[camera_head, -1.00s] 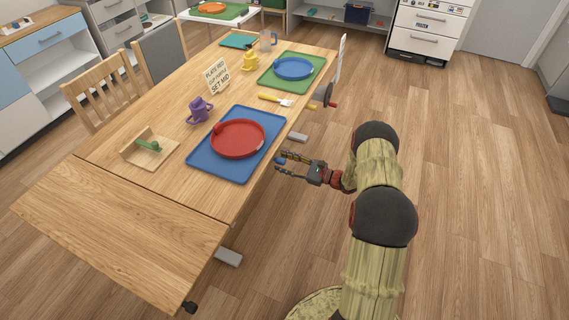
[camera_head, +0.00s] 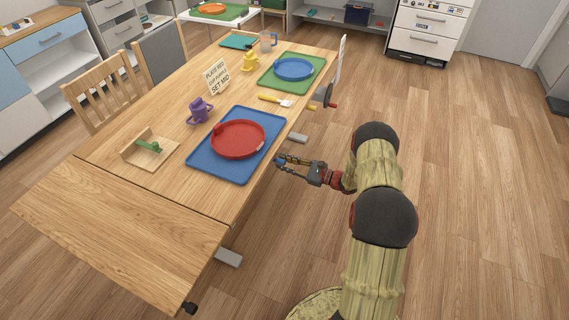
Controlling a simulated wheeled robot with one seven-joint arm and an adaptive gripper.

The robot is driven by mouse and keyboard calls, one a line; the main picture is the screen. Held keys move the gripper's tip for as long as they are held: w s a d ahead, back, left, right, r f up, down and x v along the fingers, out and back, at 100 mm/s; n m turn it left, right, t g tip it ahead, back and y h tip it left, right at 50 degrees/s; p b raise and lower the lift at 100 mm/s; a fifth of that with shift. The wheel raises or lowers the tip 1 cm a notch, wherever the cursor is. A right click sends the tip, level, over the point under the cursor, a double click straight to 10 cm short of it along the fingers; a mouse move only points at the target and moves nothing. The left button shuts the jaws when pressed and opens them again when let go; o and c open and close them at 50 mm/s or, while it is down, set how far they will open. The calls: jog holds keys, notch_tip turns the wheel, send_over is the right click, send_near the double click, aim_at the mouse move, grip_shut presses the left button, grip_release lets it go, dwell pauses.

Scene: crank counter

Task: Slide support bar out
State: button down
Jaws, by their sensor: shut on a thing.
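The wooden table (camera_head: 165,185) runs from the lower left to the upper middle. A small blue knob (camera_head: 279,161) shows at its right side edge, close beyond the blue mat. My gripper (camera_head: 284,161) reaches in from the right and its fingers are shut on this knob, covering much of it. The knob may be the end of the support bar; the bar itself is hidden under the tabletop. A hinged-looking leaf (camera_head: 120,235) lies level with the table at the near left end, with a black knob (camera_head: 190,307) at its corner.
On the table are a red plate (camera_head: 238,139) on a blue mat (camera_head: 205,172), a purple cup (camera_head: 199,110), a sign (camera_head: 216,78), and a blue plate (camera_head: 293,68). The floor right of my arm is clear.

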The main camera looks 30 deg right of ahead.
dwell(0.3)
jog(key=s+a+p, duration=0.6)
jog(key=s+a, duration=0.5)
jog(key=a, duration=0.4)
jog(key=shift+s, duration=0.35)
jog(key=c, duration=1.6)
grip_release()
jog(key=shift+v, duration=6)
